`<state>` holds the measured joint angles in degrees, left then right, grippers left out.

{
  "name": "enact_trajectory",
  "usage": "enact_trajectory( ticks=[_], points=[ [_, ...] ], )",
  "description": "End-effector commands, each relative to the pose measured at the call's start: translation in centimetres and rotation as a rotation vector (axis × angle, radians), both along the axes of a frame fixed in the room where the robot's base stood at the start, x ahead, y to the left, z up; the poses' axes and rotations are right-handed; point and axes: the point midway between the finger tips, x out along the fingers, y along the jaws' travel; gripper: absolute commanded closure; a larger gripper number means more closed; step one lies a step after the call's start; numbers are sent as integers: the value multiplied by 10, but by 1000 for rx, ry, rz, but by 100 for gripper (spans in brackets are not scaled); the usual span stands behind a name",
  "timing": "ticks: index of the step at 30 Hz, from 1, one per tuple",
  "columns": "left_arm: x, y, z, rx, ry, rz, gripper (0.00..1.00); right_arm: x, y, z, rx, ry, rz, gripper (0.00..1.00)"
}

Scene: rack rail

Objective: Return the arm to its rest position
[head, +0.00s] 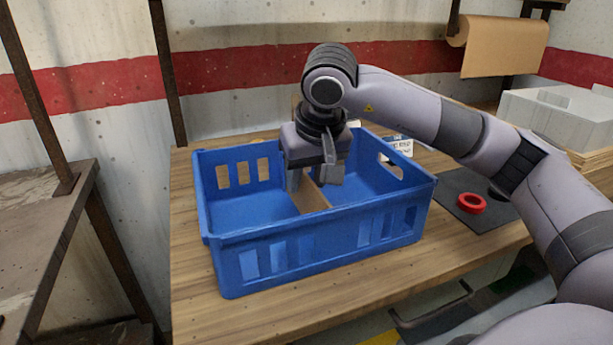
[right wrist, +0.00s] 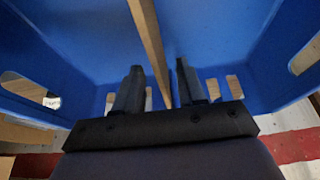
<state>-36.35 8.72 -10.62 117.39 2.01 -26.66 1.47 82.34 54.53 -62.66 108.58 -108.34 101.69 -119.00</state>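My right gripper (head: 312,180) points down into the blue crate (head: 318,262) on the wooden table. In the right wrist view the two fingers of the right gripper (right wrist: 158,82) stand apart, with no object held between them. Whether a finger touches the divider I cannot tell. My left gripper is not in view.
A red ring (head: 471,203) lies on a dark mat (head: 480,222) right of the crate. A pale grey box (head: 560,118) stands at the back right. A small label card (head: 398,145) is behind the crate. A dark metal rack (head: 88,200) stands at the left.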

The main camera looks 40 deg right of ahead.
Motion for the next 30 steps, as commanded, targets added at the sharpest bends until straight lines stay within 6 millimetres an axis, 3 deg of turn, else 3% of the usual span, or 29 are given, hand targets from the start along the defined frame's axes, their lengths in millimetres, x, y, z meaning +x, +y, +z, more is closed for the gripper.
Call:
enact_trajectory(
  ticks=[1,3,9,20,23,30],
  points=[
    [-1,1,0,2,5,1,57,-3,2,16,2,-13,2,60],
    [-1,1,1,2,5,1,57,-8,3,28,2,-12,2,60],
    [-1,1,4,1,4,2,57,-20,6,54,2,-8,2,60],
    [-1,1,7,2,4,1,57,-24,6,66,1,-6,1,60],
    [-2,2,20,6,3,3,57,-23,6,81,2,-7,2,60],
    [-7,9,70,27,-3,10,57,-23,6,146,1,-6,1,60]
  ],
)
